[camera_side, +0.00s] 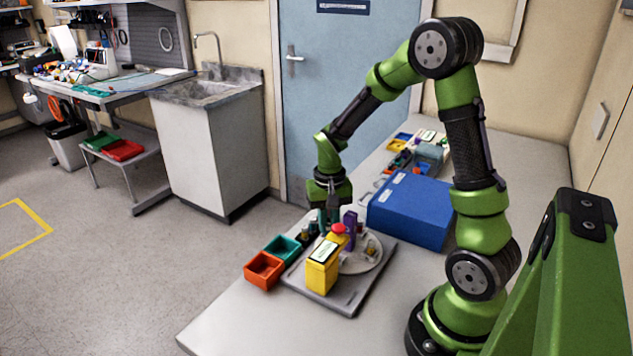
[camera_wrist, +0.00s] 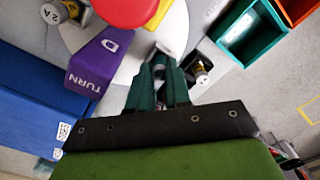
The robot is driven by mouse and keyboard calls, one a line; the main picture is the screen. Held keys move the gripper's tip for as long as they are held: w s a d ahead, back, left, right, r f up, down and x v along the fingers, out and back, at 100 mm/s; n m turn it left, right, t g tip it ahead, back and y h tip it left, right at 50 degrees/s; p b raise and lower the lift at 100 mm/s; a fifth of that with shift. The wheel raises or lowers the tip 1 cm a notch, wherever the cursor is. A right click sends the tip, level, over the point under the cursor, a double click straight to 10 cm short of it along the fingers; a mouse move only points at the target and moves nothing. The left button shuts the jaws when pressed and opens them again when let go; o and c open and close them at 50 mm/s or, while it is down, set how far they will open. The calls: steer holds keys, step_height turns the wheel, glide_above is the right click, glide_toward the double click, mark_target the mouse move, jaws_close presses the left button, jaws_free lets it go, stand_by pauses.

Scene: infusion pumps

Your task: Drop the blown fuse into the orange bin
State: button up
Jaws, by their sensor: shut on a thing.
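The orange bin (camera_side: 264,271) stands at the front left corner of the grey tray, and its edge shows at the top right of the wrist view (camera_wrist: 292,14). My gripper (camera_side: 329,228) points down over the back of the tray. In the wrist view its green fingers (camera_wrist: 160,66) are shut on a small grey part, mostly hidden between them; I cannot read its marking or tell whether it is the blown fuse. A small fuse-like cylinder with a brass end (camera_wrist: 202,68) is just right of the fingers. Another cylinder, marked 2A (camera_wrist: 57,12), is at the top left.
A teal bin (camera_side: 283,247) adjoins the orange one. A large blue case (camera_side: 412,208) stands behind right. The front table is clear.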

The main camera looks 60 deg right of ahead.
steer(key=shift+r, duration=3.5)
steer(key=w+a+r, duration=0.2)
steer(key=w+a, duration=0.2)
steer(key=a, duration=0.3)
steer(key=w+a+r, duration=0.1)
steer(key=w+a, duration=0.2)
steer(key=a, duration=0.4)
steer(key=shift+d+f, duration=0.1)
steer(key=shift+f, duration=2.3)
steer(key=o, duration=0.9)
